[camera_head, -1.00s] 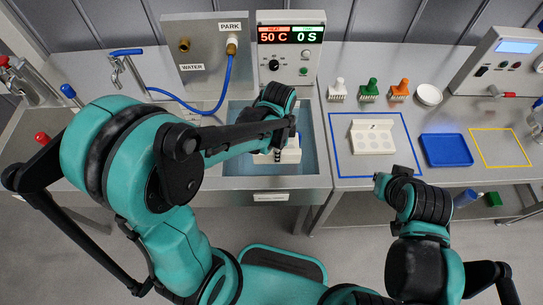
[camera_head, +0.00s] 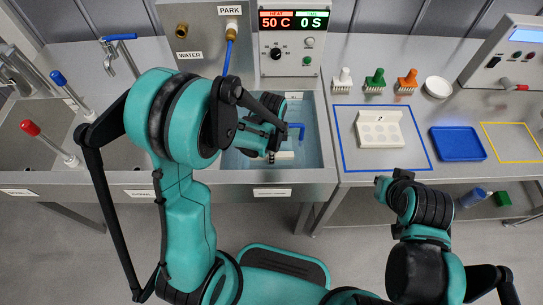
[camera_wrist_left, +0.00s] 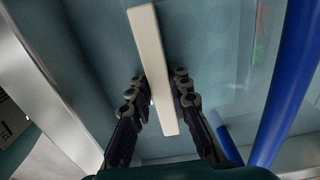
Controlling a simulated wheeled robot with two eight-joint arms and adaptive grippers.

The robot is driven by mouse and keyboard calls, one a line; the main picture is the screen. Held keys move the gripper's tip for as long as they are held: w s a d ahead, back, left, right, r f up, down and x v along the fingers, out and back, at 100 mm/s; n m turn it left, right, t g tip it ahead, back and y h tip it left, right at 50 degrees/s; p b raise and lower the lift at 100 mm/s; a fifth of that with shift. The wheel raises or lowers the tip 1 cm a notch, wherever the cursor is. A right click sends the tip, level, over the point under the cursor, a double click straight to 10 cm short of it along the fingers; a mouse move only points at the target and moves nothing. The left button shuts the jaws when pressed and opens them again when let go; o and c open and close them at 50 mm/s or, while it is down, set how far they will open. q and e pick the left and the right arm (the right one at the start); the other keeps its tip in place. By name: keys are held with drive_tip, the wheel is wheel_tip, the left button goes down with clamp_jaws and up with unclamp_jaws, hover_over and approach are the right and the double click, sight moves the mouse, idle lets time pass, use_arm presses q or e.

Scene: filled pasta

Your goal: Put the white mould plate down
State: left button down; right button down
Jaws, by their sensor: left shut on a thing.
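My left gripper (camera_wrist_left: 155,97) is shut on a white mould plate (camera_wrist_left: 150,45), which appears edge-on as a pale bar between the fingers in the left wrist view. In the head view the gripper (camera_head: 268,140) is over the water bath (camera_head: 232,160), mostly hidden by its own arm. Only a small white bit of the plate (camera_head: 284,155) shows there. I cannot tell whether the plate touches the bath floor. Another white mould plate (camera_head: 379,143) lies inside the blue outline on the right bench. My right gripper (camera_head: 390,183) is in front of that bench, its fingers unclear.
A blue bar (camera_wrist_left: 290,80) stands close to the left gripper. A blue tray (camera_head: 458,144) lies right of the blue outline (camera_head: 340,150), then an empty yellow outline (camera_head: 535,160). White, green and orange brushes (camera_head: 375,82) and a white bowl (camera_head: 438,87) stand behind. The control box (camera_head: 293,45) is behind the bath.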

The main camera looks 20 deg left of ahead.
use_arm(q)
drive_tip(key=shift+r, duration=0.1)
drive_tip(key=shift+f+b, duration=0.6)
drive_tip(key=shift+f, duration=0.05)
drive_tip(key=c, duration=1.4)
unclamp_jaws()
drive_tip(key=shift+r, duration=0.1)
drive_tip(key=shift+r+p, duration=0.2)
drive_tip(key=shift+p, duration=0.1)
wheel_tip(320, 180, up, 13)
drive_tip(key=p, duration=0.5)
drive_tip(key=s+a+r+n+t, duration=0.1)
drive_tip(key=s+r+n+t, duration=0.1)
drive_tip(key=n, duration=0.3)
drive_tip(key=s+a+r+n+t, duration=0.2)
drive_tip(key=s+r+n, duration=0.2)
drive_tip(key=s+n, duration=0.1)
drive_tip(key=s+a+r+n+t, duration=0.1)
drive_tip(key=s+r+n+t, duration=0.2)
drive_tip(key=r+n, duration=0.1)
drive_tip(key=shift+s+a+r+n, duration=0.1)
drive_tip(key=shift+s+a+n, duration=0.1)
drive_tip(key=shift+a+n, duration=0.15)
